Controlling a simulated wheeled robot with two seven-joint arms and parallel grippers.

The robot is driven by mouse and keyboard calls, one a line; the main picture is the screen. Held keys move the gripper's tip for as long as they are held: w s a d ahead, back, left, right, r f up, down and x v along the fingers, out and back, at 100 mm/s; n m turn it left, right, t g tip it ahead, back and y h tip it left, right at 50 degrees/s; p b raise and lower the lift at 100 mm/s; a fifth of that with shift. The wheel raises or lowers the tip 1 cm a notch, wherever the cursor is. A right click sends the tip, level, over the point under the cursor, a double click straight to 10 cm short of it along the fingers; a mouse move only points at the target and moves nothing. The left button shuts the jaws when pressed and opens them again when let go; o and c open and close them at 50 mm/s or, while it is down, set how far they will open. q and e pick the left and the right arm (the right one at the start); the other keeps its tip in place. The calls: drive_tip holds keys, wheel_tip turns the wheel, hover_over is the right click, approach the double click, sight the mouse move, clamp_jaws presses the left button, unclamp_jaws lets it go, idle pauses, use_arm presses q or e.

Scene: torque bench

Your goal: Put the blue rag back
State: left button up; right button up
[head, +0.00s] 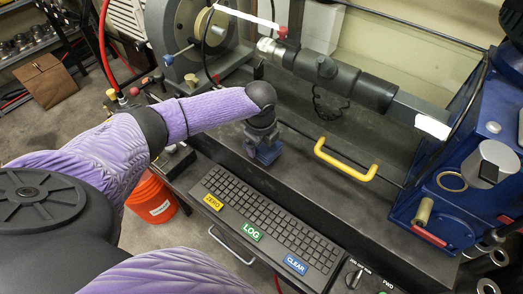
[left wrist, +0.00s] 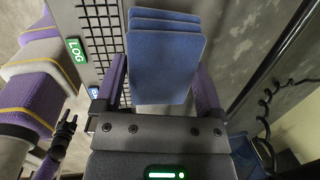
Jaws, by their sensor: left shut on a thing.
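The blue rag (head: 264,153) is a folded, layered block of cloth. My left gripper (head: 262,133) is shut on it and holds it over the dark bench, just behind the keyboard. In the left wrist view the rag (left wrist: 166,58) stands out between the two purple-sided fingers of the left gripper (left wrist: 160,84). I cannot tell whether the rag touches the bench. A small dark gripper-like part, which looks like my right gripper (left wrist: 66,128), shows at the lower left of the left wrist view; its jaws are too small to read.
The keyboard (head: 270,217) with ZERO, LOG and CLEAR labels lies in front of the rag. A yellow handle (head: 345,160) is to the right. The shaft assembly (head: 330,75) runs behind, and a blue machine (head: 455,185) stands right. An orange bucket (head: 152,199) is below left.

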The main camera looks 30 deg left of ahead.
sight(261, 150)
use_arm(q)
wheel_tip(261, 150, down, 2)
drive_tip(key=shift+f, duration=0.5)
drive_tip(key=o, duration=0.7)
drive_tip(key=shift+f, duration=0.1)
drive_tip(key=shift+o, duration=0.4)
drive_tip(key=r, duration=0.3)
drive_tip(key=s+r+p, duration=0.1)
drive_tip(key=r, duration=0.2)
drive_tip(key=r+p, duration=0.1)
drive_tip(key=r, duration=0.2)
drive_tip(key=shift+s+r, duration=0.15)
drive_tip(key=shift+r, duration=0.1)
